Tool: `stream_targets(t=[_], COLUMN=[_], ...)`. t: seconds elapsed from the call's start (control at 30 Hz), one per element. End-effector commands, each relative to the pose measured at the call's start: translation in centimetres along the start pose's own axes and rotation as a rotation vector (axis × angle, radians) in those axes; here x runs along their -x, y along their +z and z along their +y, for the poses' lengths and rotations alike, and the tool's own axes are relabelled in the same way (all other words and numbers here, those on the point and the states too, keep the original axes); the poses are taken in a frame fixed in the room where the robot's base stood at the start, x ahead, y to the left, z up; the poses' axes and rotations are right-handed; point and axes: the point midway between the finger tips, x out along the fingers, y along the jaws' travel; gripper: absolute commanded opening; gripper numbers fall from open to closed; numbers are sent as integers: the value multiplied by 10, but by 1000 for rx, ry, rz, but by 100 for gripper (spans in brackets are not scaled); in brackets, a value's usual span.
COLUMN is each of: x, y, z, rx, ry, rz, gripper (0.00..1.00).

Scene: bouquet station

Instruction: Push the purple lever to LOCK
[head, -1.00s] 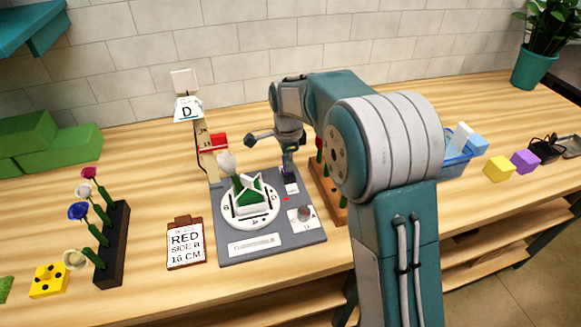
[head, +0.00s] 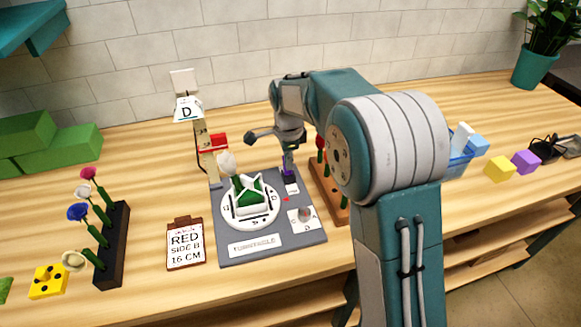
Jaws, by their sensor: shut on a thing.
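The purple lever (head: 288,173) stands at the back right of the grey turntable base (head: 312,236), beside a small white label (head: 292,188). My gripper (head: 288,160) points down at the lever from above and is shut on it, though the fingertips are small and partly dark in this view. The white round turntable (head: 236,221) holds a white and green holder (head: 247,195) with a white flower (head: 226,161) leaning at its back left. The lettering beside the lever is too small to read.
A wooden rack (head: 338,209) with flowers stands close right of the base, partly behind my arm. A ruler post with a red slider (head: 213,141) stands behind left. A clipboard (head: 186,246) reading RED, SIDE B, 16 CM lies left. A black flower rack (head: 115,243) is farther left.

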Motion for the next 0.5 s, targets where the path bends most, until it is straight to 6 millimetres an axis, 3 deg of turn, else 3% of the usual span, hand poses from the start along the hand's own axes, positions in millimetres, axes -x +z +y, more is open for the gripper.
stream_targets(t=[0.5], x=[19], y=[0], z=[4], rx=[0], ry=[-2], rz=[-1], gripper=[0])
